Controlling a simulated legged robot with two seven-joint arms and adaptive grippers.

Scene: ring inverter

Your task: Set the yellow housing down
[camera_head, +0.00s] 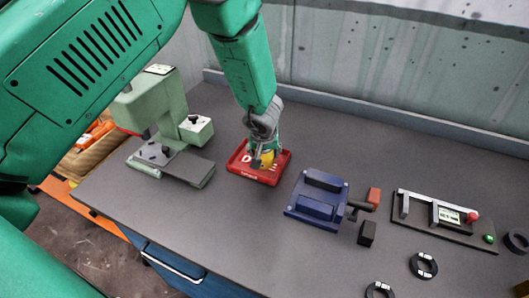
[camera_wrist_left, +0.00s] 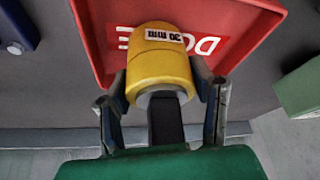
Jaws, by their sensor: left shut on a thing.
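The yellow housing (camera_wrist_left: 160,65), with a "30 mm" label, is between the fingers of my left gripper (camera_wrist_left: 165,100) in the left wrist view. The gripper is shut on it. In the head view the housing (camera_head: 267,158) shows as a small yellow patch under my left gripper (camera_head: 262,150), over the red tray (camera_head: 240,170). The tray wall also shows in the left wrist view (camera_wrist_left: 92,40), with white lettering on its floor partly hidden by the housing. I cannot tell whether the housing touches the tray floor. My right gripper is not in view.
A pale green machine (camera_head: 165,125) stands left of the tray. A blue vise-like fixture (camera_head: 318,200) with a red-tipped handle is to the right. Farther right are a gauge board (camera_head: 445,220) and black rings (camera_head: 423,265). The front middle of the dark table (camera_head: 220,225) is clear.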

